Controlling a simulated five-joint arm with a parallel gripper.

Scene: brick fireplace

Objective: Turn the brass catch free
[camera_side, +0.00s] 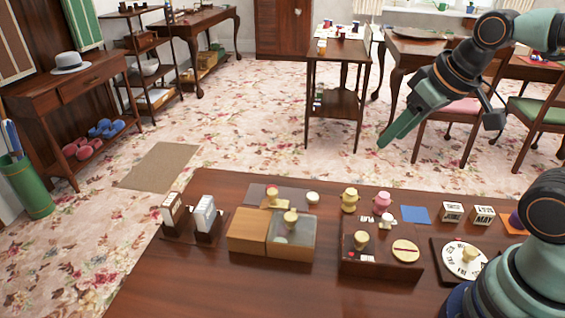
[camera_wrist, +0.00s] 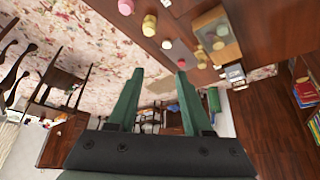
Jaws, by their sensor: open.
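My gripper (camera_side: 384,141) is raised in the air beyond the far edge of the table, well apart from everything on it. In the wrist view its two green fingers (camera_wrist: 159,75) are spread, with nothing between them. A brass-coloured knob (camera_side: 361,239) stands on the same box, to the left of the disc.
A wooden box with a clear-topped section (camera_side: 293,243) stands left of the dark box. Yellow (camera_side: 349,200) and pink (camera_side: 382,202) pots stand behind, and a lettered dial (camera_side: 465,260) lies to the right. The table's front left (camera_side: 180,285) is clear.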

